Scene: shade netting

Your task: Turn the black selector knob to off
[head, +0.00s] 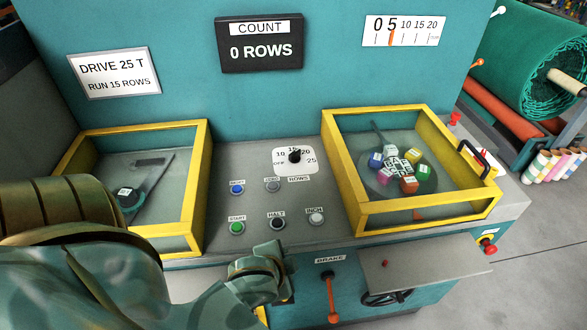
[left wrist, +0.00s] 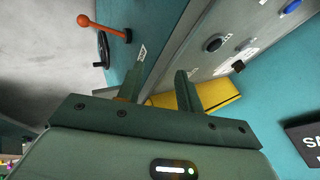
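The black selector knob (head: 294,156) sits on a white dial plate (head: 281,163) on the grey console, marked 10, 15, 20, 25 and OFF. Its pointer is too small to read surely. My left arm reaches in from the left. My left gripper (head: 270,272) is low in front of the console, below and left of the knob, apart from it. In the left wrist view the left gripper (left wrist: 160,70) has its two fingers spread, with nothing between them. My right gripper is not in view.
Below the dial are a blue button (head: 237,188), a green START button (head: 237,228), a black HALT button (head: 277,223) and a white INCH button (head: 316,217). Yellow-framed boxes flank them (head: 188,207) (head: 349,210). An orange brake lever (head: 331,299) hangs in front.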

